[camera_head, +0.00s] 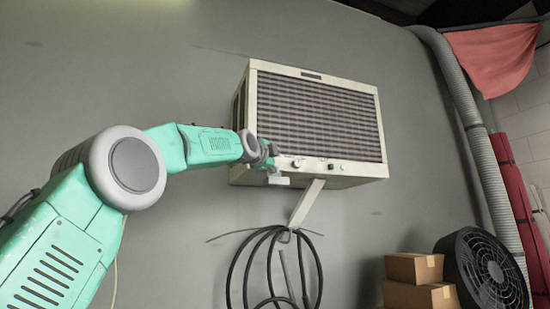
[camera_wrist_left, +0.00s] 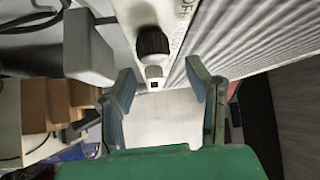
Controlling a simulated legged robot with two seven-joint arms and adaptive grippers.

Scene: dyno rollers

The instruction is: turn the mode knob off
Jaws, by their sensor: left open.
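The wall air-conditioner (camera_head: 318,110) has a narrow control strip under its dark grille. A small knob (camera_head: 297,163) shows on that strip in the head view, just right of my left gripper (camera_head: 270,162). In the left wrist view a black ridged knob (camera_wrist_left: 152,41) stands out from the pale panel, with partly cut-off lettering beside it. My left gripper (camera_wrist_left: 160,88) is open and empty there, its two fingers apart. The knob appears beyond the fingertips, roughly between them, and I see no contact. I cannot read the knob's setting.
A pale bracket (camera_head: 305,205) slopes below the unit, above a coiled black hose (camera_head: 275,262). Cardboard boxes (camera_head: 420,296) and a round black fan (camera_head: 485,270) stand at lower right. In the wrist view a grey block (camera_wrist_left: 88,46) is close to the left finger.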

